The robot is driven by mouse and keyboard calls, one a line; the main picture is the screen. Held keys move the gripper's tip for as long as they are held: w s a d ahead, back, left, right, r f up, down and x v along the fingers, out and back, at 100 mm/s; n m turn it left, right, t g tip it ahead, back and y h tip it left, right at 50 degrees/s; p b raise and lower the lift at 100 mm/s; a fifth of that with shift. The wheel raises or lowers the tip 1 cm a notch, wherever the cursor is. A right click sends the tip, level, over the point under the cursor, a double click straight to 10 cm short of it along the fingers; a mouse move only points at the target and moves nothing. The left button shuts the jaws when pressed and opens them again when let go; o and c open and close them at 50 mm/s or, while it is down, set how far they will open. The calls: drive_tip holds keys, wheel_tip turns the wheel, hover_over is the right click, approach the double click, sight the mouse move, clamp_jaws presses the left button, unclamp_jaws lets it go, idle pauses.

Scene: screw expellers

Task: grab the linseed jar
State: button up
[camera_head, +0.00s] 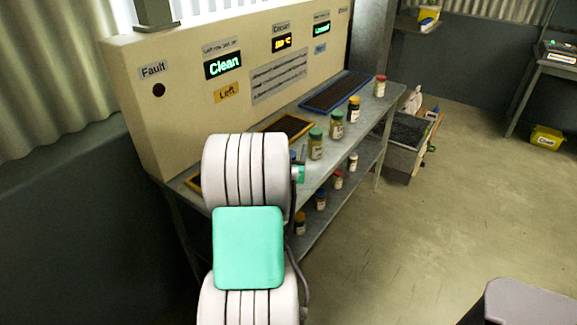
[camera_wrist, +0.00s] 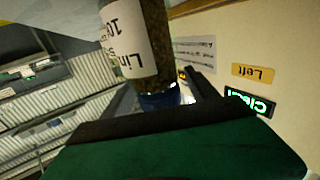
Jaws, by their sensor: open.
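The linseed jar (camera_wrist: 145,40), with a white label showing "Lin" and a blue lid (camera_wrist: 160,99), fills the top middle of the wrist view, where the surroundings appear upside down. My gripper (camera_wrist: 168,92) is open, its dark fingers reaching toward the lid end, with the lid appearing between them. I cannot tell whether either finger touches the jar. In the head view my white arm hides most of the gripper. I cannot pick out the linseed jar for sure there.
Several jars stand along the bench's front edge, including a green-lidded jar (camera_head: 316,145) close right of my arm and a red-lidded jar (camera_head: 380,87). More stand on the lower shelf. The cream panel (camera_head: 130,80) rises behind.

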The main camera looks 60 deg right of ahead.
drive_tip(key=shift+c, duration=0.5)
clamp_jaws()
idle(0.3)
